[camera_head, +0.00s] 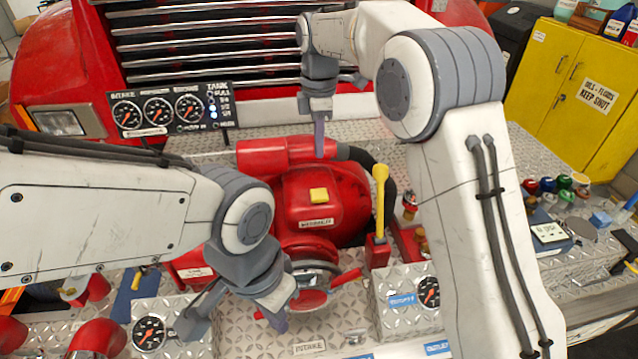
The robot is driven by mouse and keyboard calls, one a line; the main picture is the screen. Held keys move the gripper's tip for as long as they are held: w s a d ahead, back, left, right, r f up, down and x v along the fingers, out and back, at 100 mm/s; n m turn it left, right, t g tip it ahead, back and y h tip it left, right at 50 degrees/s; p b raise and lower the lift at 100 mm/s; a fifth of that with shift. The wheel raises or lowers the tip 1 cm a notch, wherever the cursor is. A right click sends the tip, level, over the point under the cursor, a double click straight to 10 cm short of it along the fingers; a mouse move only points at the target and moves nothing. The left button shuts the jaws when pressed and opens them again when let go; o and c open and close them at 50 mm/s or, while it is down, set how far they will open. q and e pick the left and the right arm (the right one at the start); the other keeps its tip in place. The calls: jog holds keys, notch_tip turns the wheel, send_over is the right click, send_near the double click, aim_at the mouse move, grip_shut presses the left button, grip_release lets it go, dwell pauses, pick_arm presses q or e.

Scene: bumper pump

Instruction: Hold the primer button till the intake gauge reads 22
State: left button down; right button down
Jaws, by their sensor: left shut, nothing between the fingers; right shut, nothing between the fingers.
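The yellow square primer button (318,194) sits on top of the red pump housing (345,212), above a small plate that seems to read PRIMER. The intake gauge (127,114) is the leftmost dial on the black panel at the upper left; its reading is too small to tell. My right gripper (319,152) is shut and points down behind the button, apart from it in the picture, by the red cylinder (265,158). My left gripper (279,322) is shut and empty, low in front of the pump near a red-handled wheel (312,298).
A yellow lever (380,195) stands upright right of the pump. Gauges stand at the lower left (149,333) and right (428,292). A yellow cabinet (570,95) is at the upper right. Bottles and small items crowd the right side of the tread-plate deck (490,283).

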aim_at(319, 194)
notch_tip(319, 194, down, 11)
jog(key=p, duration=0.3)
jog(key=shift+f, duration=0.25)
jog(key=shift+f, duration=0.1)
